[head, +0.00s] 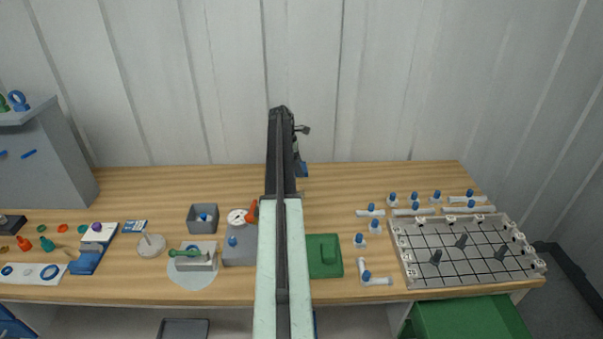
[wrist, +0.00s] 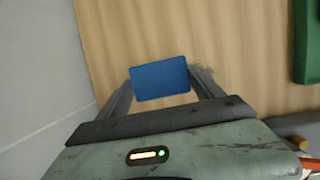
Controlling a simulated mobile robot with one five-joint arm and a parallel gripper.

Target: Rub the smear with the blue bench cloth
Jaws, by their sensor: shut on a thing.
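The blue bench cloth (wrist: 160,80) is a small blue rectangle held between the two fingers of my gripper (wrist: 163,84). In the head view the cloth (head: 303,169) is a small blue patch by my gripper (head: 299,158), close to the bench's back edge. The smear (wrist: 205,71) looks like a faint grey scribble on the wood, right beside the cloth and the right finger in the wrist view; part of it may be hidden under them. I cannot tell whether the cloth touches the bench. In the head view I cannot make out the smear.
The wooden bench (head: 350,185) is clear around the gripper, with a wall behind. Several blue-topped fittings (head: 374,224) lie to the right.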

